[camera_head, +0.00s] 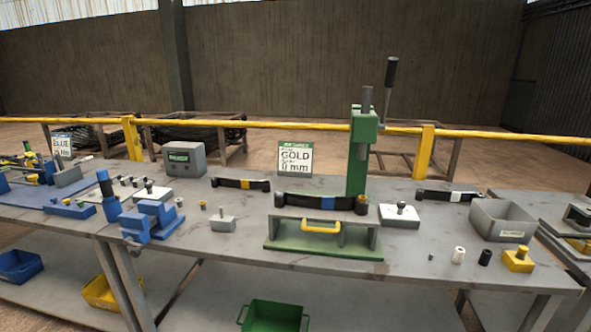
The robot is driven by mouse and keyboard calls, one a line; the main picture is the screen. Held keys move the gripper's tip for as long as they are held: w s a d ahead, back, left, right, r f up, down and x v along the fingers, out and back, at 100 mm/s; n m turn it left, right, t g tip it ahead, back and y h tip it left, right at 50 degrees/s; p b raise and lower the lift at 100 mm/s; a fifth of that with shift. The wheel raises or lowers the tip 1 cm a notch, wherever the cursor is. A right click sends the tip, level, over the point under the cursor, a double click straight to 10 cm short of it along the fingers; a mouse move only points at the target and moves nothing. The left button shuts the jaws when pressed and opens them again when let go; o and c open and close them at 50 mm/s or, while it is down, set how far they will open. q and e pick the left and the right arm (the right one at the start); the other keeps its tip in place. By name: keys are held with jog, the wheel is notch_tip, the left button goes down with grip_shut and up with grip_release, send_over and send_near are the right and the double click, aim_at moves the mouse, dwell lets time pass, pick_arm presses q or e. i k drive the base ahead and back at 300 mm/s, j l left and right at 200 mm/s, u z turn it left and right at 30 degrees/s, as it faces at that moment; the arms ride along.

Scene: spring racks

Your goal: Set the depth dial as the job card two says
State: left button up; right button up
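A job card (295,159) with a green header stands at the back of the table; it reads "GOLD" and a value in mm, perhaps 11, with the small print unreadable. A second card (61,146) at the far left reads "BLUE" and a blurred mm value. A green press (363,150) with a black-handled lever stands right of the gold card. No depth dial can be made out surely; a light plate with a dark knob (400,214) lies right of the press foot, and similar knobbed blocks (223,223) lie further left. Neither gripper is in view.
A dark leaf spring with a blue band (328,203) lies on a green fixture (310,243) with a yellow handle. Other springs lie behind left (241,184) and right (447,194). A blue vise (152,220), grey box (185,160) and grey bin (502,221) occupy the table.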

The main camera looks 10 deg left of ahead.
aim_at(401, 206)
jog(key=i+l+z, duration=0.25)
jog(key=i+l, duration=0.35)
jog(key=i+l+z, duration=0.25)
jog(key=i+l, duration=0.25)
jog(key=i, duration=0.2)
